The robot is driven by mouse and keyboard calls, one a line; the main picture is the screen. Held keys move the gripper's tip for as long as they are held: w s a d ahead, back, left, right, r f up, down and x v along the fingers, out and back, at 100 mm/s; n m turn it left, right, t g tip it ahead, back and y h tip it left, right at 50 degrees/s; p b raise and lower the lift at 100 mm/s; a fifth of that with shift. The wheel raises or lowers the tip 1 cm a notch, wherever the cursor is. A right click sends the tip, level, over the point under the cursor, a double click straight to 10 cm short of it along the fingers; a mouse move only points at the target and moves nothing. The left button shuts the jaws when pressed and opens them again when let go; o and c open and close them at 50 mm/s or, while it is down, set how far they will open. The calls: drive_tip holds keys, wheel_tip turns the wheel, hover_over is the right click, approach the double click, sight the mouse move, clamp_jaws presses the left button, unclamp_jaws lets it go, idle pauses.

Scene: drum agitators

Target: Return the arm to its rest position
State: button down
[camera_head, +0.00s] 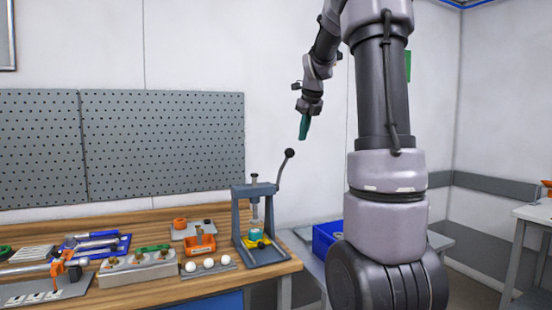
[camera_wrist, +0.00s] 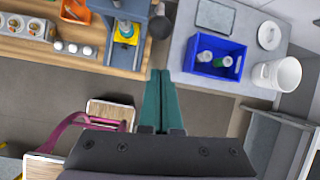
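My arm (camera_head: 384,90) rises in front of the right half of the head view, and its forearm hangs down to the left from the top. My gripper (camera_head: 304,127) points down, high in the air to the right of the pegboard and above the press lever. In the wrist view its two green fingers (camera_wrist: 160,100) lie side by side with no visible gap and nothing between them. The fingers touch nothing; floor and the bench edges show far below them.
A wooden bench (camera_head: 150,298) carries a grey lever press (camera_head: 255,225), white balls (camera_head: 208,263) and tools. A blue bin (camera_wrist: 215,60) with cylinders and a white bucket (camera_wrist: 277,73) stand on a grey table. Chairs (camera_wrist: 108,112) are below. Open air surrounds the gripper.

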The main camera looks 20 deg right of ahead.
drive_tip(key=s+a+r+n+t+y, duration=0.1)
drive_tip(key=s+a+n+y, duration=0.1)
drive_tip(key=s+a+n, duration=1.25)
drive_tip(key=s+a+f+n, duration=0.2)
drive_tip(key=s+n, duration=0.4)
drive_tip(key=n, duration=0.1)
drive_tip(key=s+a+f+n, duration=0.2)
drive_tip(key=s+f+n, duration=0.1)
drive_tip(key=s+n, duration=0.4)
drive_tip(key=shift+s+a+n+t, duration=0.2)
drive_tip(key=shift+n+t, duration=0.2)
drive_tip(key=shift+n, duration=0.35)
